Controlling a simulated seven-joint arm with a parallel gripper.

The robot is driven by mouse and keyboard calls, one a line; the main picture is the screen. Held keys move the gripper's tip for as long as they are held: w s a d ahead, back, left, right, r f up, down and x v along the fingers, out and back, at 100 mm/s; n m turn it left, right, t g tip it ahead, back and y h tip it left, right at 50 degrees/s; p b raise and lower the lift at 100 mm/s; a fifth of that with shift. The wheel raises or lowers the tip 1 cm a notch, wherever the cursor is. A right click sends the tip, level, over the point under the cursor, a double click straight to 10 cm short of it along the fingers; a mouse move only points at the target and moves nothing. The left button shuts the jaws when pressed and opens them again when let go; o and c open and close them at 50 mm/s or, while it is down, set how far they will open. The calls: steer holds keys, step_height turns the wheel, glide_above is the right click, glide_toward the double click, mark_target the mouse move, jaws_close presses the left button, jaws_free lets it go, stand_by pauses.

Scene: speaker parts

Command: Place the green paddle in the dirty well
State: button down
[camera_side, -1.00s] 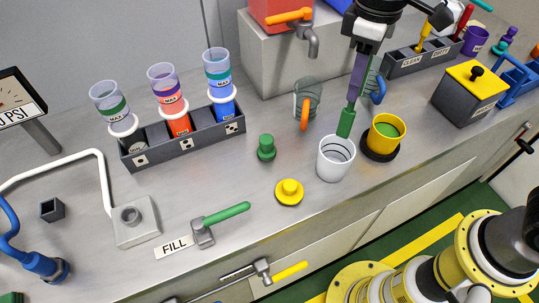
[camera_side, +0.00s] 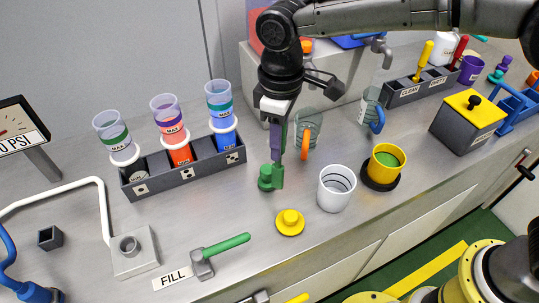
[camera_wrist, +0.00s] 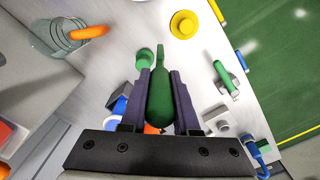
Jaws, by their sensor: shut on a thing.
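The green paddle (camera_side: 278,178) hangs upright below my gripper (camera_side: 280,128) in the side view. My gripper is shut on its handle, which also shows between the purple fingers in the wrist view (camera_wrist: 161,98). The lower end is close beside the green knob (camera_side: 265,178); I cannot tell whether they touch. The grey rack (camera_side: 402,97) with CLEAN and DIRTY labels stands at the far right back, well away from my gripper. A yellow handle (camera_side: 424,57) and a red handle (camera_side: 460,50) stand in it. The inside of the dirty well is hidden.
A white cup (camera_side: 335,190), a yellow cup (camera_side: 385,160) and a yellow knob (camera_side: 290,222) stand right of the paddle. A rack (camera_side: 187,172) with several cups stands left. A clear mug (camera_side: 312,125) with an orange handle is close behind. Counter space lies in front.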

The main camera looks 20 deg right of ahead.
steer(key=shift+w+a+f, duration=0.2)
steer(key=shift+w+f, duration=0.05)
steer(key=shift+f, duration=0.65)
steer(key=shift+w+a+f, duration=0.2)
steer(key=shift+w+f, duration=0.1)
steer(key=shift+f, duration=0.55)
steer(key=shift+w+a+f, duration=0.2)
steer(key=shift+w+f, duration=0.05)
steer(key=shift+f, duration=0.75)
steer(key=c, duration=0.7)
jaws_free()
steer(key=shift+f, duration=0.1)
steer(key=shift+o, duration=0.2)
step_height(320, 180, up, 12)
steer(key=shift+r, duration=0.2)
